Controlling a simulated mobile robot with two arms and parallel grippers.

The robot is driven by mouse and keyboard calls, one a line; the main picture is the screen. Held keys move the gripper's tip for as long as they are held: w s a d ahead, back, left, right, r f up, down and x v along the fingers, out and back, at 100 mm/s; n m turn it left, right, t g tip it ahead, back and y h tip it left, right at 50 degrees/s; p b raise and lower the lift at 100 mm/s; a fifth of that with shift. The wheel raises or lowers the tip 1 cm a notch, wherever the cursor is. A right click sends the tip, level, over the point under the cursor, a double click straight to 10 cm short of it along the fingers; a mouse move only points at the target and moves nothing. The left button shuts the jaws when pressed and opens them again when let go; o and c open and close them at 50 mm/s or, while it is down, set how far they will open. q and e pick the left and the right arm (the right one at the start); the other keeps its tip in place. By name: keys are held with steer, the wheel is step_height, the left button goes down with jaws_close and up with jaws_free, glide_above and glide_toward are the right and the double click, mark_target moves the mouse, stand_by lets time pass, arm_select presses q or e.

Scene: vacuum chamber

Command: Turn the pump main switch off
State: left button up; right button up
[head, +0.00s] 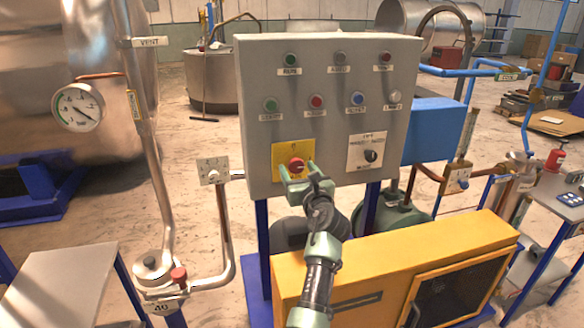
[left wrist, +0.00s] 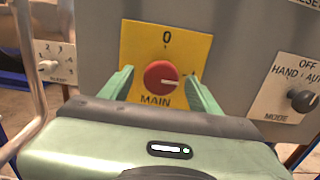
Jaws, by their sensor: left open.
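The pump main switch is a red rotary knob (head: 296,165) on a yellow plate (head: 284,148) at the lower left of the grey control panel. In the left wrist view the red knob (left wrist: 160,75) sits on the yellow plate (left wrist: 139,46), marked 0 above and MAIN below. The white mark on the knob points to the right, not up at the 0. My left gripper (head: 298,172) is open, its green fingers on either side of the knob. In the left wrist view the fingers (left wrist: 161,88) stand apart from the knob, with gaps both sides. My right gripper is not in view.
The grey panel (head: 330,80) carries several coloured buttons above and a black MODE selector (head: 371,155) right of the main switch. A small white numbered dial (head: 213,173) stands to the left. A yellow cabinet (head: 440,246) is below the panel, and a blue box (head: 432,130) behind.

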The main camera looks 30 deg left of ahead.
arm_select(q)
steer(key=shift+d+r, duration=0.2)
steer(key=shift+r, duration=0.1)
steer(key=shift+c, duration=0.5)
steer(key=shift+s, duration=0.1)
steer(key=c, duration=1.2)
steer(key=shift+c, duration=0.2)
steer(key=shift+n, duration=0.7)
steer(key=n+b, duration=0.1)
steer(key=n, duration=0.2)
steer(key=shift+a, duration=0.1)
steer(key=n+b, duration=0.1)
steer(key=n, duration=0.3)
steer(key=shift+s+f+b, duration=0.1)
steer(key=shift+b, duration=0.25)
steer(key=n+b, duration=0.3)
steer(key=n, duration=0.2)
steer(key=n+b, duration=0.2)
steer(key=n, duration=0.1)
steer(key=shift+s+a+n+b, duration=0.1)
steer(key=shift+n+b, duration=0.2)
steer(key=shift+n, duration=0.5)
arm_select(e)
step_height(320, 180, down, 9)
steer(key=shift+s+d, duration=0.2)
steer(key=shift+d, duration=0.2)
arm_select(q)
steer(key=shift+b, duration=0.3)
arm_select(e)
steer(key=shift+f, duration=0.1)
